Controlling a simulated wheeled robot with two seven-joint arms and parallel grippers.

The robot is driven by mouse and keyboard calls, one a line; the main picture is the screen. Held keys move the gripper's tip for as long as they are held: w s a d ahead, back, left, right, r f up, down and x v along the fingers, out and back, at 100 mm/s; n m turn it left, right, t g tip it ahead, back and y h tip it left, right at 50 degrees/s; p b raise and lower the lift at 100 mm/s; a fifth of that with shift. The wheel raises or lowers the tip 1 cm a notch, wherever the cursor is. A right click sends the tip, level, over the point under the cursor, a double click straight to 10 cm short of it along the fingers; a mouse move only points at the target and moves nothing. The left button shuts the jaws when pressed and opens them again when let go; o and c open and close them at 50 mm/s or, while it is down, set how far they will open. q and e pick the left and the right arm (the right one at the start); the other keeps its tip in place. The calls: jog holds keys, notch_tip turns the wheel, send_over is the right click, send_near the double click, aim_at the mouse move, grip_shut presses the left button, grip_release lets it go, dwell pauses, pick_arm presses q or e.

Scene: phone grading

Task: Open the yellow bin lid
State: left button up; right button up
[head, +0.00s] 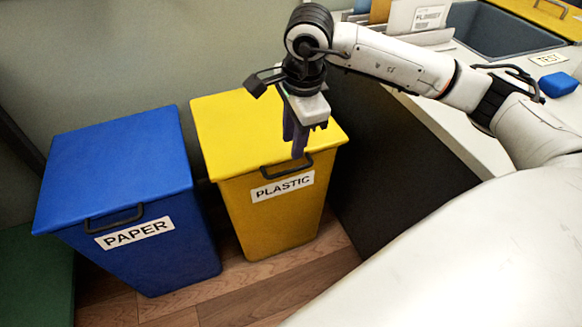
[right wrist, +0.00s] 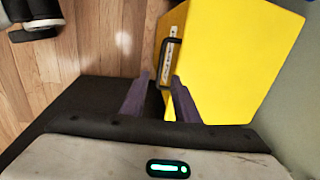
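The yellow bin (head: 275,213) stands upright on the floor with its yellow lid (head: 232,120) closed. Its front bears a PLASTIC label (head: 283,186). A dark handle (head: 286,168) sits at the lid's front edge; it also shows in the right wrist view (right wrist: 172,43). My right gripper (head: 297,148) points down over the front part of the lid, close to the handle. In the right wrist view its two purple-grey fingers (right wrist: 159,80) are apart, with the near end of the handle in line with the gap. I cannot tell whether they touch it. My left gripper is not in view.
A blue bin (head: 120,190) with a PAPER label and closed lid stands left of the yellow one. A dark panel (head: 390,165) and a white counter (head: 440,115) stand to the right. The counter carries a grey tray (head: 500,38) and a blue block (head: 558,84). A wall is behind.

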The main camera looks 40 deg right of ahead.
aim_at(291, 170)
jog(key=f, duration=0.3)
jog(key=w+f+b, duration=0.1)
jog(key=f, duration=0.2)
jog(key=w+d+f+b, duration=0.1)
jog(key=f, duration=0.3)
jog(key=shift+r, duration=0.1)
grip_shut()
